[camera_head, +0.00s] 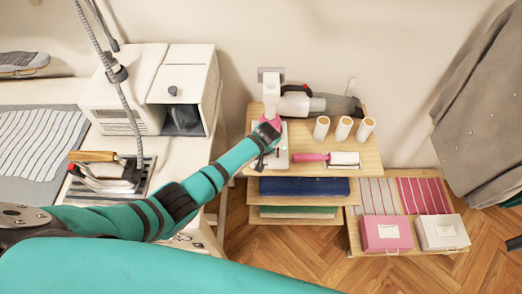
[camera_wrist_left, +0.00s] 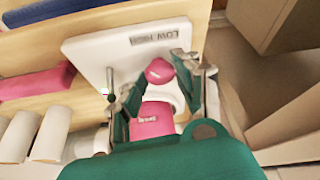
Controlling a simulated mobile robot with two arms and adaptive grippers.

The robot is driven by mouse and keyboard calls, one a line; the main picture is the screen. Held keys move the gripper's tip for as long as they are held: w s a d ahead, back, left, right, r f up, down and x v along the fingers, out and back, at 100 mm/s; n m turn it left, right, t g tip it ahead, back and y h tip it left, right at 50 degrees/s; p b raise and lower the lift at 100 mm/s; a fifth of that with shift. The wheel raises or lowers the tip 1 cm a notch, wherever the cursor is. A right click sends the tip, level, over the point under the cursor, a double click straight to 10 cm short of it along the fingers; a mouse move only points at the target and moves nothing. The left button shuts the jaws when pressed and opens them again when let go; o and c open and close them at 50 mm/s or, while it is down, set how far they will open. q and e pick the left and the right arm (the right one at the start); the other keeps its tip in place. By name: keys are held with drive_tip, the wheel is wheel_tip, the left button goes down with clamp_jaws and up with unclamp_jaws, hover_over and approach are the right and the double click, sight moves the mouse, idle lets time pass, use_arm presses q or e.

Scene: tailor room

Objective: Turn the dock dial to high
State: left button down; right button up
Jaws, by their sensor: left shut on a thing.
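The white dock stands on the wooden shelf, and its base (camera_head: 282,157) shows around my left gripper (camera_head: 266,158) in the head view. In the left wrist view the dock's white plate (camera_wrist_left: 92,52) carries a printed label (camera_wrist_left: 154,36) reading LOW and HIGH. A round pink dial (camera_wrist_left: 158,71) sits between the fingers of my left gripper (camera_wrist_left: 150,75), which is shut on it. The fingers partly cover the dial, and I cannot tell which setting it points to. My right gripper is in neither view.
A handheld vacuum (camera_head: 305,104) lies behind the dock. Several white rolls (camera_head: 343,129) and a pink-handled lint roller (camera_head: 343,159) are to its right. An ironing table with an iron (camera_head: 110,177) and a white machine (camera_head: 184,85) stands at left.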

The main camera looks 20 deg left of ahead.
use_arm(q)
drive_tip(key=shift+n, duration=0.4)
drive_tip(key=c, duration=0.9)
unclamp_jaws()
drive_tip(key=shift+c, duration=0.2)
drive_tip(key=shift+r, duration=0.2)
drive_tip(key=v, duration=1.1)
drive_tip(key=shift+d+r, duration=0.25)
drive_tip(key=shift+d, duration=0.05)
drive_tip(key=shift+s, duration=0.15)
